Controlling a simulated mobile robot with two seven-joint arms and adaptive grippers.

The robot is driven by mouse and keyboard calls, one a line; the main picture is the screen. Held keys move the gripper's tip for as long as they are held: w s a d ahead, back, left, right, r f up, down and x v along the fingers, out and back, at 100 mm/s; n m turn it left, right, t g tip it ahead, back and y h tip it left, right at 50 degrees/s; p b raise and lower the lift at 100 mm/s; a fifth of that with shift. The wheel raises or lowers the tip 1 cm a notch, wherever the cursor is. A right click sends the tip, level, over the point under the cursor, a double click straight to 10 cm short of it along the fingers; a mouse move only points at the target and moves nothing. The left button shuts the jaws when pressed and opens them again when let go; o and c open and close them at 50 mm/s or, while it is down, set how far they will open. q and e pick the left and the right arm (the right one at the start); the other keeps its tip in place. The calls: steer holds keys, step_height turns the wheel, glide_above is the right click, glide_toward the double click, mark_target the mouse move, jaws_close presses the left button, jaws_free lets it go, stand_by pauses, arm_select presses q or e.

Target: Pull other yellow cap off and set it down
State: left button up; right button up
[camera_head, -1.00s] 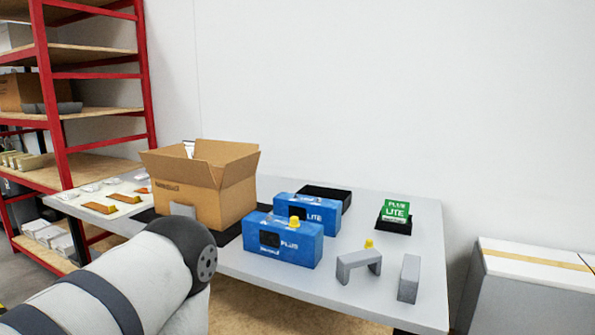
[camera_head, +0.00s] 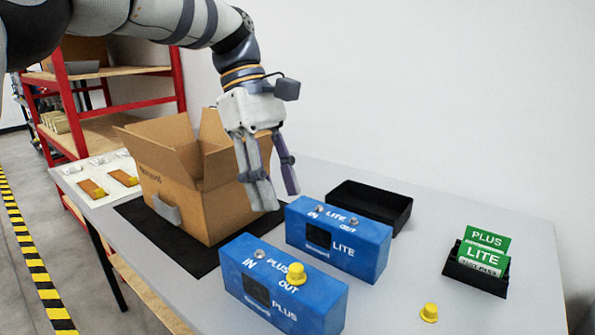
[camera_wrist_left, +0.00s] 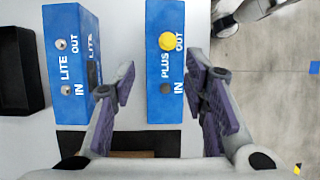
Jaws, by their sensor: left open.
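The blue PLUS analyser (camera_head: 282,288) stands at the front of the table with a yellow cap (camera_head: 296,273) on its OUT port. The cap also shows from above in the left wrist view (camera_wrist_left: 167,42). Another yellow cap (camera_head: 429,313) lies loose on the table to the right. The blue LITE analyser (camera_head: 338,240) stands behind the PLUS one, its ports bare. My left gripper (camera_head: 279,198) is open and empty above the table, beside the carton and behind the PLUS analyser. In the wrist view its fingers flank the lower part of that analyser. My right gripper is out of view.
An open carton (camera_head: 170,187) stands on a black mat (camera_head: 150,225) at the left. A black tray (camera_head: 369,202) is behind the LITE analyser. Green cards sit in a black holder (camera_head: 476,276) at the right. The table right of the analysers is mostly clear.

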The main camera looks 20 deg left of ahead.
mark_target(299, 267)
arm_select(q)
steer(key=x, duration=0.3)
steer(key=s+x, duration=0.1)
steer(key=x, duration=0.7)
steer(key=shift+s+p, duration=0.2)
steer(key=shift+p, duration=0.15)
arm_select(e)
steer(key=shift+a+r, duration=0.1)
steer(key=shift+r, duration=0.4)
arm_select(q)
jaws_close()
steer(key=shift+r, duration=0.4)
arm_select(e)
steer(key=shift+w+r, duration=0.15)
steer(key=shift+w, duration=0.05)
arm_select(q)
steer(key=shift+r+p, duration=0.45)
steer(key=shift+r, duration=0.8)
steer(key=shift+r+p, duration=0.3)
steer(key=shift+r, duration=1.95)
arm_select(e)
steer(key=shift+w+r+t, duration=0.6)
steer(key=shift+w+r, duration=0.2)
